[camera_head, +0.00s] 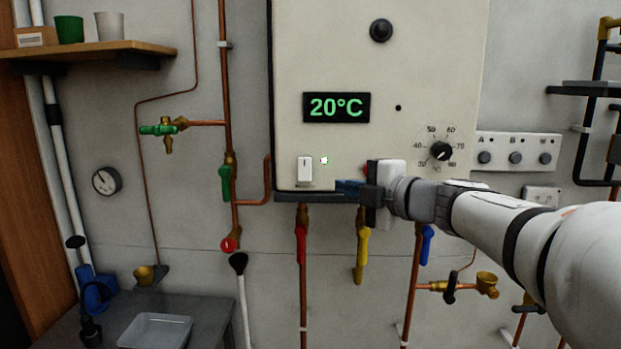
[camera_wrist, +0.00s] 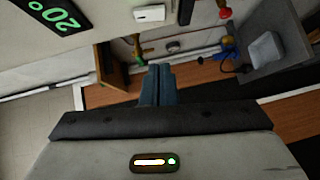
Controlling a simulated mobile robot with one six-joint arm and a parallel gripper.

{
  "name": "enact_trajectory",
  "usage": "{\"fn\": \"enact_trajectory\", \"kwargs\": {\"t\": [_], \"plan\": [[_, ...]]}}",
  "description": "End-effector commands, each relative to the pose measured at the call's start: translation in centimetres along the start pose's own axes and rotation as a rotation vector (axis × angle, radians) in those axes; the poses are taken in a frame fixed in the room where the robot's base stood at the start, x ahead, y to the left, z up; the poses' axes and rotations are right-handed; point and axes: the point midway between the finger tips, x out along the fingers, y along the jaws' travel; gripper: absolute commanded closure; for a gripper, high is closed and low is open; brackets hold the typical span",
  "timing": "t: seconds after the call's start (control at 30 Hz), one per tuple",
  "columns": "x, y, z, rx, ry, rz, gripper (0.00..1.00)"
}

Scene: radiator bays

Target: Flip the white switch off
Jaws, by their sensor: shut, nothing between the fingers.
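The white switch (camera_head: 305,168) is a small upright plate at the lower left of the pale boiler panel (camera_head: 430,60). Beside it on its right is a small lit green-white spot (camera_head: 324,160). In the wrist view the white switch (camera_wrist: 150,14) is at the top, beyond my fingertips. My gripper (camera_head: 338,187) is shut and empty. Its dark blue fingers point left, right of the switch and a little lower, apart from it. The fingers (camera_wrist: 158,70) lie together in the wrist view.
A green display (camera_head: 337,107) reads 20°C above the switch. A black dial (camera_head: 441,151) is to the right. Below the panel hang a red handle (camera_head: 301,243), a yellow handle (camera_head: 362,245) and a blue handle (camera_head: 427,245). Copper pipes with a green valve (camera_head: 225,183) run at left.

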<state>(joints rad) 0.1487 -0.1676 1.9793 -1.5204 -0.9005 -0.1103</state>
Motion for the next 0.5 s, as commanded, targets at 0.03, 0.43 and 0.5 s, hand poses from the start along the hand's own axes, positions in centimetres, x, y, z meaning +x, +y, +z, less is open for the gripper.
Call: {"fn": "enact_trajectory", "kwargs": {"t": [0.03, 0.43, 0.5], "plan": [[0.1, 0.0, 0.0, 0.001, 0.001, 0.000, 1.00], [6.6, 0.1, -0.1, 0.004, 0.005, -0.003, 1.00], [8.1, 0.1, -0.1, 0.004, 0.005, -0.004, 1.00]]}}
